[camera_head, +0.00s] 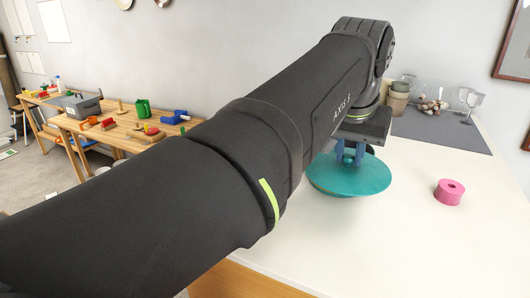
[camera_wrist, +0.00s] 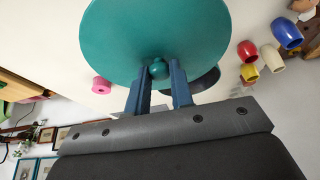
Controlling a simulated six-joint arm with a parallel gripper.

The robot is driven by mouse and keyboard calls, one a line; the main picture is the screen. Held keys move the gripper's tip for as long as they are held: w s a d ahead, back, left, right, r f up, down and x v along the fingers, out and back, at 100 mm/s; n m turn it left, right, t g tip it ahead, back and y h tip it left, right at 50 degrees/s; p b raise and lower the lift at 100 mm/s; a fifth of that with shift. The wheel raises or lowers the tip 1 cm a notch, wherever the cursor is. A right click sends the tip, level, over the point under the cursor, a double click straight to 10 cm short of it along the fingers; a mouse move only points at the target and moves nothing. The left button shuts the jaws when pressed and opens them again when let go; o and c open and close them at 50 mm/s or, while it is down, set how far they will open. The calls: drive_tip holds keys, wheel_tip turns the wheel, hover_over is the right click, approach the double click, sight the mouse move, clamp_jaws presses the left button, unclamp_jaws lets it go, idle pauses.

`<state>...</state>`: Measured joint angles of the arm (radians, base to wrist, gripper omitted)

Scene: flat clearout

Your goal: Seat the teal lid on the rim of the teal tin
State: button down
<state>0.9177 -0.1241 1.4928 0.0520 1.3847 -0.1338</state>
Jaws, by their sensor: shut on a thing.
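The teal lid (camera_head: 345,182) is a wide round disc with a small round knob, and it fills the top of the wrist view (camera_wrist: 150,28). My gripper (camera_head: 350,160) is shut on the lid's knob, with one blue finger on each side of it in the wrist view (camera_wrist: 160,72). The lid looks about level over the white table. The lid and my arm hide part of the table, so I cannot tell what is directly under the lid.
A pink ring-shaped thing (camera_head: 450,192) stands on the white table (camera_head: 420,245), right of the lid. A grey mat (camera_head: 440,128) with cups and glasses lies behind. Red, blue, white and yellow cups (camera_wrist: 270,58) show in the wrist view. A wooden workbench (camera_head: 100,140) is far left.

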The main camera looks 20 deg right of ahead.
drive_tip(key=w+d+r, duration=0.2)
drive_tip(key=w+d, duration=0.8)
drive_tip(key=w, duration=0.5)
drive_tip(key=shift+w+f, duration=0.1)
drive_tip(key=shift+f, duration=2.5)
drive_tip(key=shift+f, duration=0.85)
drive_tip(key=c, duration=1.2)
unclamp_jaws()
